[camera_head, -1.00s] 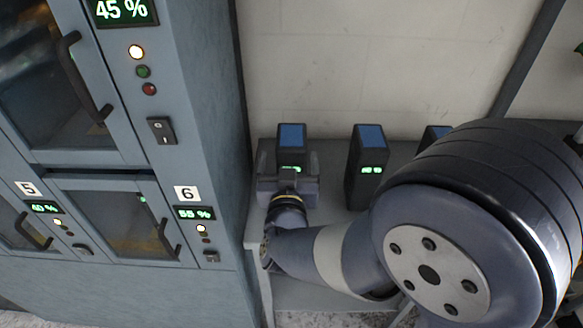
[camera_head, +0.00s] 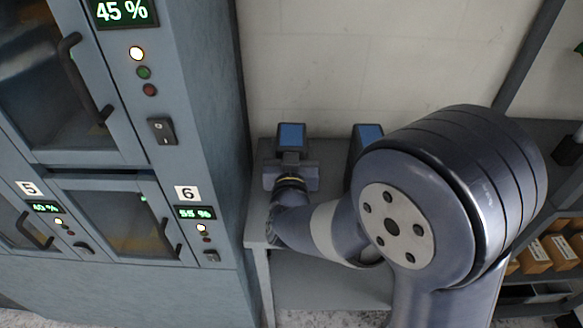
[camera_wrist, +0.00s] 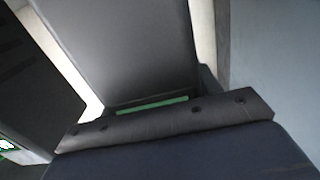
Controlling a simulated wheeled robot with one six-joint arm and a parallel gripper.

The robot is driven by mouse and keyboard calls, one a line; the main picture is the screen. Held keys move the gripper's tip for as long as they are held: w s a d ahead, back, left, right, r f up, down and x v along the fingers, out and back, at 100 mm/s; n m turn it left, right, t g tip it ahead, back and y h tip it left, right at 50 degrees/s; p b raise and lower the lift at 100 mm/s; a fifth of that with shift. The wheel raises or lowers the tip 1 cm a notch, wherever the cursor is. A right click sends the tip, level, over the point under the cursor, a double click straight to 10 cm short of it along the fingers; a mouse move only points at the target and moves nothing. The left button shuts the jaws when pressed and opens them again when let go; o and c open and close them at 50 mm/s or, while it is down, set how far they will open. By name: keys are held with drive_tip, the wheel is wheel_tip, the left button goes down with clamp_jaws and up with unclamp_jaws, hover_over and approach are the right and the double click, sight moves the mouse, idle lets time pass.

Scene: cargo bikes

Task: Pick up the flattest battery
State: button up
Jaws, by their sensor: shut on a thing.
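A dark battery with a blue top (camera_head: 291,134) stands upright on the grey shelf beside the cabinet. My gripper (camera_head: 290,168) is shut on this battery from the front and hides its lower part and its display. In the wrist view the same battery (camera_wrist: 125,45) fills the upper middle, with a thin green strip of its display just above the gripper's edge. In the wrist view a dark battery (camera_wrist: 32,85) with a green display shows at the left.
The grey shelf (camera_head: 325,288) stands against the pale wall. Left of it is a blue-grey charging cabinet (camera_head: 205,95) with numbered doors, close to the gripped battery. Shelves with small boxes (camera_head: 535,257) are at the lower right.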

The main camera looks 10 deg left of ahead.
clamp_jaws()
drive_tip(key=shift+r, duration=0.2)
idle(0.4)
